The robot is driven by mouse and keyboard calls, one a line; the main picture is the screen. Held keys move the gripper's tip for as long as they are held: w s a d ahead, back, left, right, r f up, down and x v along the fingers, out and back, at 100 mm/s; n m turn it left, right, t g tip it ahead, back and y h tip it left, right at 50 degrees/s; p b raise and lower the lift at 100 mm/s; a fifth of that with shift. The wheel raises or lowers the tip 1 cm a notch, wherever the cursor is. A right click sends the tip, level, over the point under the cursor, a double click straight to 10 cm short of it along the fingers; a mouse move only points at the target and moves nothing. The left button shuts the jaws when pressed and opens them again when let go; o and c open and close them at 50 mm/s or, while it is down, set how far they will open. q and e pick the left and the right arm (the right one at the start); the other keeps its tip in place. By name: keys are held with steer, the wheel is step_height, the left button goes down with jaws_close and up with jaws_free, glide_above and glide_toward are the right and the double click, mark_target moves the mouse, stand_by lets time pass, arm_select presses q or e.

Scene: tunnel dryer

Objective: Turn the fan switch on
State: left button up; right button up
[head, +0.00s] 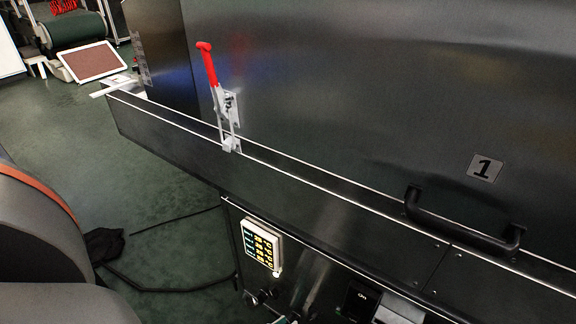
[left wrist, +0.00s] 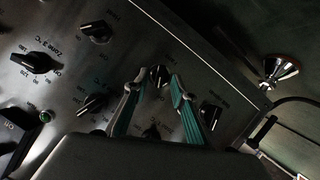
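The control panel (left wrist: 75,75) fills much of the left wrist view, with several black rotary knobs. Its labels are mostly too small and turned to read, so I cannot tell which knob is the fan switch. My left gripper (left wrist: 157,77) has its two teal-padded fingers apart, with a black knob (left wrist: 158,74) between the tips. I cannot tell whether the fingers touch it. Another knob (left wrist: 151,131) lies partly hidden nearer the gripper body. In the head view the lower panel is mostly cut off by the bottom edge. My right gripper is in neither view.
Other knobs (left wrist: 93,103) (left wrist: 210,115) stand close to the left fingers. A black ON switch (head: 361,299) and a digital controller (head: 262,246) are on the dryer front. Above are a red-handled clamp (head: 209,68) and a black handle (head: 460,219). The green floor at left is mostly open.

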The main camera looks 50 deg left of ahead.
arm_select(q)
steer(key=v, duration=0.5)
steer(key=shift+s+r, duration=0.15)
steer(key=shift+s, duration=0.15)
